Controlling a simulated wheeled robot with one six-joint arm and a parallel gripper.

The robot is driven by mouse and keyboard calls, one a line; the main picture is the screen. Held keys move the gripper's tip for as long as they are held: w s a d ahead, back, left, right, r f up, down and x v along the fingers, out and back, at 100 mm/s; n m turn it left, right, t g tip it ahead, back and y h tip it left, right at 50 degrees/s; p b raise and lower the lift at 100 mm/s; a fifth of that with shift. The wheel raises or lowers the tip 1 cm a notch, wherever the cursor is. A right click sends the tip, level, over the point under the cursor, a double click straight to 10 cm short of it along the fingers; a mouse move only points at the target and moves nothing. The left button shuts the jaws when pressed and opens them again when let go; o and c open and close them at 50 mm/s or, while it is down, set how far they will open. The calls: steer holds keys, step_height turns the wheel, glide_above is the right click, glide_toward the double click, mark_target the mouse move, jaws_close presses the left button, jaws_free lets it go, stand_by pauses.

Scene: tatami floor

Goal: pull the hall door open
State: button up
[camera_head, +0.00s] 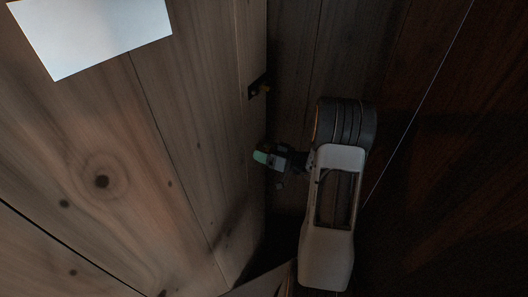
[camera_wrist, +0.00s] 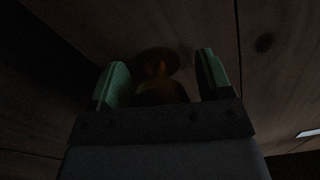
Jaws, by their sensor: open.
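The hall door appears as wooden planks (camera_head: 130,150) in the head view; I cannot tell how far it stands from its frame. A round brass knob (camera_wrist: 160,94) shows in the wrist view, with a darker round plate behind it on the wood. My gripper (camera_wrist: 160,82) is open, its two green fingers on either side of the knob, with a gap visible at each side. In the head view my gripper (camera_head: 264,157) is at the edge of the planks, and the knob is hidden there.
A small dark metal fitting (camera_head: 258,87) sits on the plank edge above my gripper. A bright white rectangle (camera_head: 90,35) shows on the planks at the upper left. Dark wooden boards (camera_head: 440,150) fill the right side. The light is dim.

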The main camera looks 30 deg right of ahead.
steer(key=b+v, duration=0.1)
steer(key=v, duration=1.2)
steer(key=shift+s+d, duration=0.3)
